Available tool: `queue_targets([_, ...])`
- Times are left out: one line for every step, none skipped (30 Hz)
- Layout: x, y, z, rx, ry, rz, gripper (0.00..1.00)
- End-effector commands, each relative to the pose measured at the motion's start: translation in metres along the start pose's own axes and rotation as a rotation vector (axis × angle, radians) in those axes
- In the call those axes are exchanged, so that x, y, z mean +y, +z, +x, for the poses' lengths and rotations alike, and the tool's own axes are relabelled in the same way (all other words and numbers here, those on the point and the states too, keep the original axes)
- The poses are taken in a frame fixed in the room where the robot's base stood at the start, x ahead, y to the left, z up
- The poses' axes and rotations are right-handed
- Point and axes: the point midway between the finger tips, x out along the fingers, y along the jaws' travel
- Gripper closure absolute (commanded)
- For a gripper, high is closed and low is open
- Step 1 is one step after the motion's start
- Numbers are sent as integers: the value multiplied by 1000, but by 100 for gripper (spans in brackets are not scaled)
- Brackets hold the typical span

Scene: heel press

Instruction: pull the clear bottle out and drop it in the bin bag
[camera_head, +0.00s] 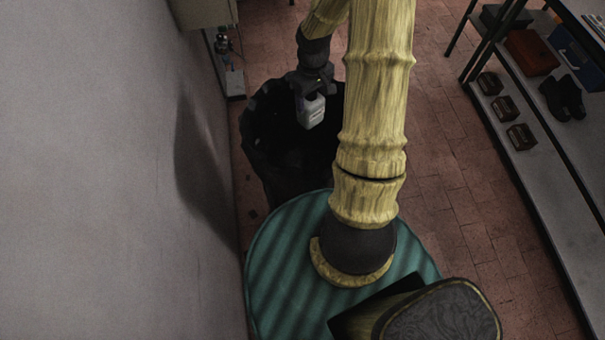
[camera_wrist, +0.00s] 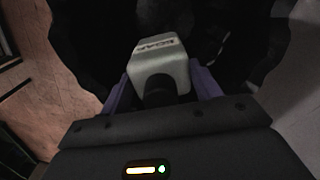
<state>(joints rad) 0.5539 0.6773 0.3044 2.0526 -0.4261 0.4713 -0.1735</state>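A pale grey-white, boxy bottle (camera_head: 312,113) hangs from my gripper (camera_head: 309,96) over the mouth of the black bin bag (camera_head: 256,150). It looks opaque rather than clear. In the wrist view the bottle (camera_wrist: 160,66) sits between the two purple fingers, with its dark neck toward the palm and blurred print on its body. The fingers appear closed on it from both sides. Dark bag folds (camera_wrist: 95,40) surround it there. The bag's inside is too dark to make out, and my arm hides its right side.
A pale wall (camera_head: 110,170) runs along the left. A shelf unit (camera_head: 550,150) with shoes (camera_head: 563,97), a red-brown box (camera_head: 531,52) and small dark boxes stands at right. Tiled floor (camera_head: 440,150) between bag and shelf is clear. A machine (camera_head: 228,62) stands behind the bag.

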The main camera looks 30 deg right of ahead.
Motion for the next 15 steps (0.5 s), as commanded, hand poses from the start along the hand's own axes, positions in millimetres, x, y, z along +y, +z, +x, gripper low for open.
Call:
queue_targets([0, 0, 0, 0, 0, 0, 29])
queue_targets([0, 0, 0, 0, 0, 0, 24])
queue_targets([0, 0, 0, 0, 0, 1, 16])
queue_targets([0, 0, 0, 0, 0, 1, 12])
queue_targets([0, 0, 0, 0, 0, 1, 12])
queue_targets([0, 0, 0, 0, 0, 1, 12])
queue_targets([0, 0, 0, 0, 0, 1, 12])
queue_targets([0, 0, 0, 0, 0, 1, 12])
queue_targets([0, 0, 0, 0, 0, 1, 12])
queue_targets([0, 0, 0, 0, 0, 1, 12])
queue_targets([0, 0, 0, 0, 0, 0, 12])
queue_targets([0, 0, 0, 0, 0, 0, 12])
queue_targets([0, 0, -1, 0, 0, 1, 12])
queue_targets([0, 0, -2, 0, 1, 1, 12])
queue_targets([0, 0, -3, 0, 1, 1, 12])
